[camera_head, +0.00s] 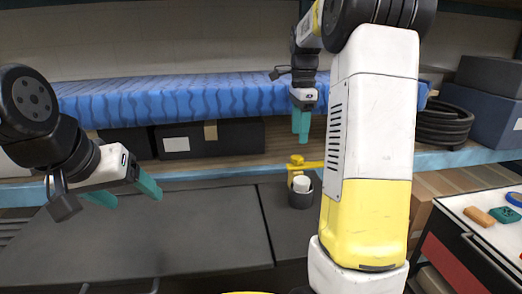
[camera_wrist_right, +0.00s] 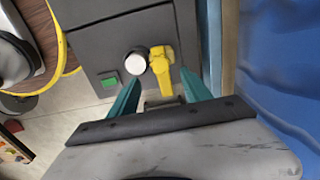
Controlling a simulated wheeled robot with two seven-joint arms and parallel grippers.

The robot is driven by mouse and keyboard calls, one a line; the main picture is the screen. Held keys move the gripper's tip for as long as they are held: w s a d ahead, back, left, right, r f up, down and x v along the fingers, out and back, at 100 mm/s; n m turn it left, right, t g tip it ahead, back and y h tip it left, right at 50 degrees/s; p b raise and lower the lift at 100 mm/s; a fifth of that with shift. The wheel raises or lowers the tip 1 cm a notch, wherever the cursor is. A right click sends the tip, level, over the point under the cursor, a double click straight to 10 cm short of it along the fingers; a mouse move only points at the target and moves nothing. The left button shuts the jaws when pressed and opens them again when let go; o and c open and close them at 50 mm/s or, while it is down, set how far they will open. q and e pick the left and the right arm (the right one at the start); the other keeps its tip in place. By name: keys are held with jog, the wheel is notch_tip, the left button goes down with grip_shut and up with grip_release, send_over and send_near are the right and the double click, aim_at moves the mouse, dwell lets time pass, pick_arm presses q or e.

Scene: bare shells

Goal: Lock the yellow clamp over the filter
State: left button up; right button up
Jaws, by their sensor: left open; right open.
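The yellow clamp (camera_head: 305,164) stands on a dark holder (camera_head: 301,197) on the grey bench top in the head view, with its arm level. The white cylindrical filter (camera_head: 301,184) sits in the holder just below the clamp. In the right wrist view the clamp (camera_wrist_right: 163,68) is beside the white filter (camera_wrist_right: 135,63), not over its top. My right gripper (camera_head: 301,125) is open and empty above the clamp; its teal fingers (camera_wrist_right: 158,98) show on both sides of the clamp's near end, apart from it. My left gripper (camera_head: 140,190) is open and empty at the left, over the bench.
A shelf with a blue wavy pad (camera_head: 190,97) and dark boxes (camera_head: 210,140) runs behind the bench. A side cart (camera_head: 490,215) with small coloured items stands at the right. A green square (camera_wrist_right: 108,83) lies near the filter. The bench's left part is clear.

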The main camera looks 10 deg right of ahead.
aim_at(297, 157)
jog(key=shift+w+f, duration=0.1)
jog(key=shift+f, duration=0.3)
notch_tip(297, 157, down, 7)
jog(key=shift+r, duration=0.1)
jog(key=shift+c, duration=0.5)
grip_shut()
